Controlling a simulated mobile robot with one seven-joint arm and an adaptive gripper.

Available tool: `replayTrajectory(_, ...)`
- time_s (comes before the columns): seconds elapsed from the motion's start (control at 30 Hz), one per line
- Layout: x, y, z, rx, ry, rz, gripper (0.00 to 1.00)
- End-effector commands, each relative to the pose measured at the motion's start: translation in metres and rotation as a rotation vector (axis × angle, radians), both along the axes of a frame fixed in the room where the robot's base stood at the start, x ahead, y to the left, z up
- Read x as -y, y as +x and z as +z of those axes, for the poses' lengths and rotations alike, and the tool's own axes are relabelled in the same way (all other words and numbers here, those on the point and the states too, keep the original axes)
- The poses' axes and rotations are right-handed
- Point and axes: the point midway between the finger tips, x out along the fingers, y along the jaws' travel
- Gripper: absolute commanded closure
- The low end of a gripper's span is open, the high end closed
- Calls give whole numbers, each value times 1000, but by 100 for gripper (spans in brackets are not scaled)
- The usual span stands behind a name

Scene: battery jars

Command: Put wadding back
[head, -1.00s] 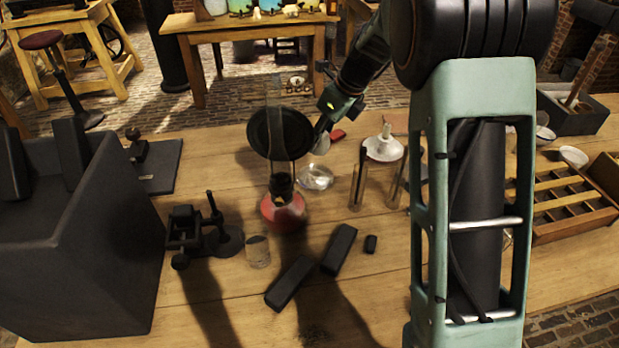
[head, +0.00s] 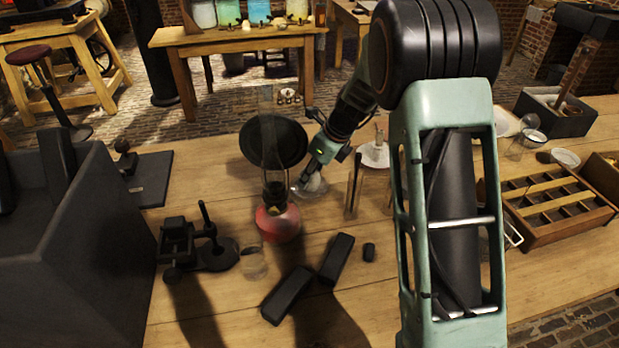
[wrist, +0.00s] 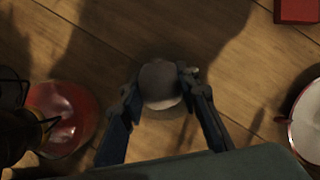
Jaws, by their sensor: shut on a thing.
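My gripper (head: 314,176) is low over the table, right of the red-based lamp. It is shut on a pale, rounded piece, which looks like the wadding (head: 313,184). In the wrist view this greyish, round piece (wrist: 160,84) sits between my two fingertips, with a whiter lower edge. A clear glass vessel (head: 300,191) is right at my fingertips in the head view. Whether the wadding is inside the glass or just above it I cannot tell.
The lamp with red base (head: 278,222) and dark round reflector (head: 272,144) stands close on the left. A white-topped stand (head: 373,155) is close on the right. Dark blocks (head: 337,259) lie in front; a wooden divided tray (head: 556,210) is far right.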

Motion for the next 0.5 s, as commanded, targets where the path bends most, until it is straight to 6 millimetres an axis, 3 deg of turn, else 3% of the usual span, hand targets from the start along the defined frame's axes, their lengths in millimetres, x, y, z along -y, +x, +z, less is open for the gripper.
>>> replayTrajectory(0.37,0,0,-5,0,0,0,90)
replayTrajectory(0.4,0,0,-5,0,0,0,68)
replayTrajectory(0.5,0,0,-5,0,0,0,57)
